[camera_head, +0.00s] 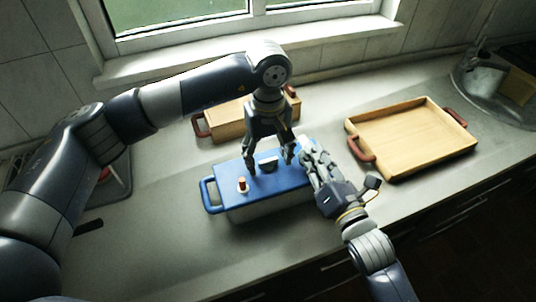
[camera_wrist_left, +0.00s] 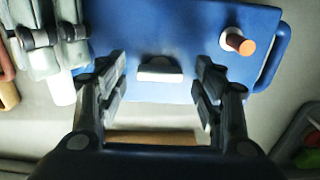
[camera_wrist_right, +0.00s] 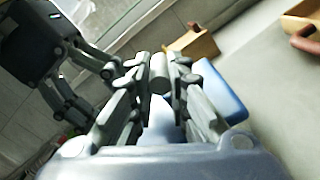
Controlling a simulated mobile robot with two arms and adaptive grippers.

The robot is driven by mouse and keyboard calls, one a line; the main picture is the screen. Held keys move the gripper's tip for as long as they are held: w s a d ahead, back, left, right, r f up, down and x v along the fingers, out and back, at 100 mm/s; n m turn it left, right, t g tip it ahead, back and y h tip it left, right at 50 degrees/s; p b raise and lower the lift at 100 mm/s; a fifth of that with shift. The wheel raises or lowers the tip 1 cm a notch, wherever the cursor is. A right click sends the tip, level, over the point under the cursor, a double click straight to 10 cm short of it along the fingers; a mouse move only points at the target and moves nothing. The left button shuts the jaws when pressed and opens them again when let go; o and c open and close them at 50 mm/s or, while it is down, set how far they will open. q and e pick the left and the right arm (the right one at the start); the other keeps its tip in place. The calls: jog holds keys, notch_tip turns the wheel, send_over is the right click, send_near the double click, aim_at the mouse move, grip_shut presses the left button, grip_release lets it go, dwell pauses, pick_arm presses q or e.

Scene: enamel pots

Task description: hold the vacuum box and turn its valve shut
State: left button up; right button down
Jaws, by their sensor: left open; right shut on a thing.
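The vacuum box (camera_head: 222,177) stands on the counter, with a blue lid, a pale body and a blue handle at its left end. Its dark valve knob (camera_head: 268,163) sits mid-lid; the left wrist view shows the knob (camera_wrist_left: 158,69) with a pale front face. My left gripper (camera_head: 271,165) points down over the lid, open, its fingers on either side of the knob and apart from it. Blue parts show around the fingers in the right wrist view (camera_wrist_right: 160,80).
A small orange-topped white peg (camera_head: 242,184) stands on the lid near the left handle. A wooden box (camera_head: 228,122) with red handles is behind, close to my left gripper. A wooden tray (camera_head: 410,140) lies to the right.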

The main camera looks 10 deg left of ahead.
pick_arm(q)
jog(key=shift+f, duration=0.1)
jog(key=c, duration=1.1)
jog(key=shift+o, duration=0.3)
jog(key=shift+n, duration=0.4)
jog(key=n, duration=0.3)
jog(key=shift+n, duration=0.4)
jog(key=shift+c, duration=0.2)
jog(key=n, duration=0.9)
jog(key=shift+o, duration=0.2)
jog(key=shift+n, duration=2.2)
